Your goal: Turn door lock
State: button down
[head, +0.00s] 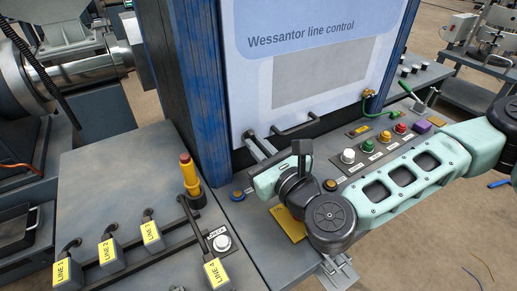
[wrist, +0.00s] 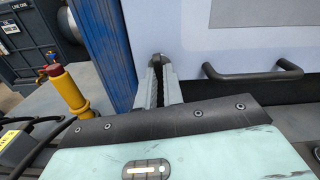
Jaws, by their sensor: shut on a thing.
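The white cabinet door (head: 235,110) reads "Wessantor line control" and stands in a blue frame. The door lock (wrist: 158,59) is a small dark knob low on the door, by its left edge, in the wrist view. My gripper (head: 252,136) reaches to the door's lower left corner. In the wrist view my gripper's (wrist: 158,72) two grey fingers are close together with the dark lock between their tips. The fingertips mostly hide the lock, so its turn angle cannot be told. The door looks closed.
A black bar handle (head: 296,127) sits on the door right of my gripper; it also shows in the wrist view (wrist: 255,72). A yellow post with a red top (head: 189,178) stands to the left. Several coloured buttons line the console below the door.

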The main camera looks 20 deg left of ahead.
jog(key=c, duration=1.5)
grip_release()
jog(key=shift+m, duration=0.3)
jog(key=shift+v, duration=3)
jog(key=shift+s+d, duration=0.1)
